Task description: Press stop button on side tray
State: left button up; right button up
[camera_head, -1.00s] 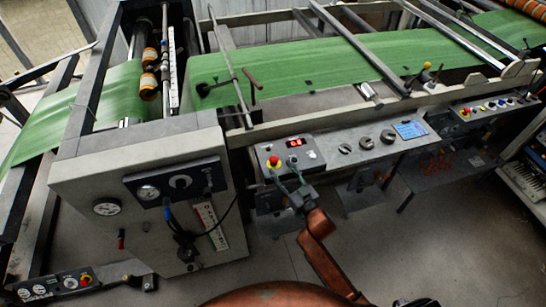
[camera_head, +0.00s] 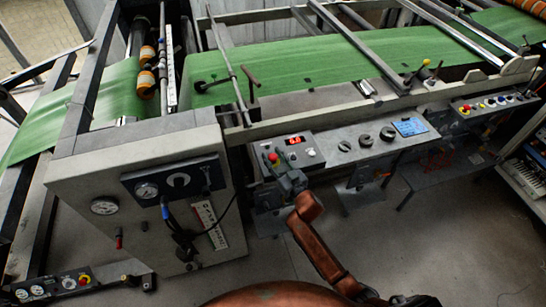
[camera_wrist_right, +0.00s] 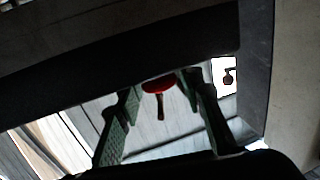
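My right gripper (camera_head: 281,171) is just in front of and below this button, very close; contact cannot be told. In the right wrist view, its two greenish fingers (camera_wrist_right: 160,92) stand apart. A red disc, apparently a button, (camera_wrist_right: 158,85) shows between their tips, with a dark red mark below it. My left gripper is not in view.
The tray also has a red display (camera_head: 295,140), black knobs (camera_head: 366,140) and a blue plate (camera_head: 409,127). Other red buttons are on the lower left panel (camera_head: 84,280) and right panel (camera_head: 465,110). Green sheet (camera_head: 290,68) runs behind. Floor in front is open.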

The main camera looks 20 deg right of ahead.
grip_shut()
dwell(0.3)
jog(key=shift+f, duration=0.55)
jog(key=shift+o, duration=1.9)
grip_release()
jog(key=v, duration=1.2)
